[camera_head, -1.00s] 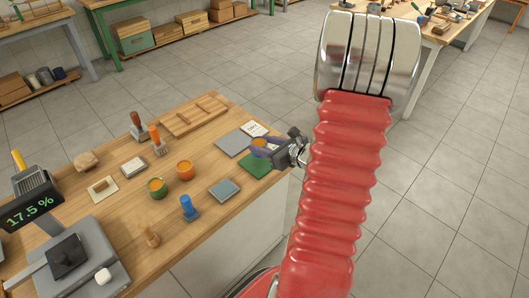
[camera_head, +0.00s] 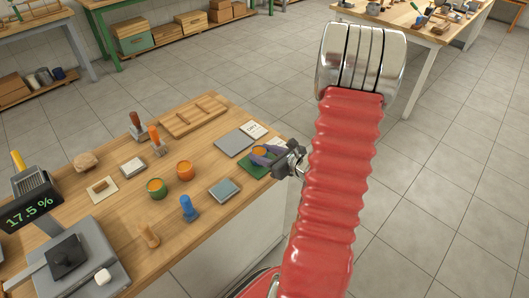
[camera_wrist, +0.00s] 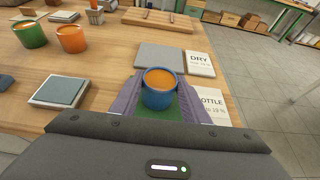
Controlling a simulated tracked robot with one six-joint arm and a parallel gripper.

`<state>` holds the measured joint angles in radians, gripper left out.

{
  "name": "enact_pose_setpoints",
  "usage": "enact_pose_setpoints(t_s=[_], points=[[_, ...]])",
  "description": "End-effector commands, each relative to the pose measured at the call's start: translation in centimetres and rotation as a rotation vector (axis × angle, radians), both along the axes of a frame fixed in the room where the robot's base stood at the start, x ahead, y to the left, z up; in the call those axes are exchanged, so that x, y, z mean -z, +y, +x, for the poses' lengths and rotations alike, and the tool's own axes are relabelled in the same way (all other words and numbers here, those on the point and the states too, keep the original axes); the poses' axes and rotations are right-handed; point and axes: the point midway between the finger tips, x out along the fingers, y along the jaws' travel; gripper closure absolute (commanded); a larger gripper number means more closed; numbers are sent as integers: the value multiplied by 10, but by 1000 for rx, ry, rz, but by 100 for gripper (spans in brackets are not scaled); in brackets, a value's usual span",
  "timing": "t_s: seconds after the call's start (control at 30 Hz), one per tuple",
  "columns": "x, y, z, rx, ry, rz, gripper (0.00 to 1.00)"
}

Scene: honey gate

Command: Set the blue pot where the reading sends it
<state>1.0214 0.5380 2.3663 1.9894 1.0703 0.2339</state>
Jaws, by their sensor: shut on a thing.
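The blue pot (camera_wrist: 157,98), with orange contents, is upright between the purple fingers of my gripper (camera_wrist: 160,94), which is shut on it. In the head view my gripper (camera_head: 264,155) holds the pot at the right end of the bench, over the green mat (camera_head: 250,170). I cannot tell whether the pot touches the mat. The grey mat (camera_head: 233,145) lies just beyond it, empty. A card marked DRY (camera_wrist: 200,63) lies beside the grey mat. A second card reading "OTTLE" (camera_wrist: 211,105) is partly hidden beside the green mat. The black meter (camera_head: 32,210) reads 17.5 %.
A green pot (camera_head: 157,188) and an orange pot (camera_head: 185,170) stand mid-bench. A framed grey-blue pad (camera_head: 225,189) lies near the front edge. A blue stamp-like tool (camera_head: 188,208) stands nearby. A wooden tray (camera_head: 194,116) lies at the back.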

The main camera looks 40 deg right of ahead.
Motion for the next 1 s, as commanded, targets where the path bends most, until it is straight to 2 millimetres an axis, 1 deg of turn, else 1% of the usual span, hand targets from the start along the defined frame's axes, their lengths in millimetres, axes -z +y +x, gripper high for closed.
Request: enact_pose_setpoints(t_s=[0.1,0.13,0.4,0.77,0.87,1.0], points=[[2,0,0,0,0,0,83],[2,0,0,0,0,0,58],[2,0,0,-1,0,0,40],[-1,0,-1,0,1,0,40],[-4,-1,-8,1,0,0,40],[-10,-2,-24,3,-1,-1,40]])
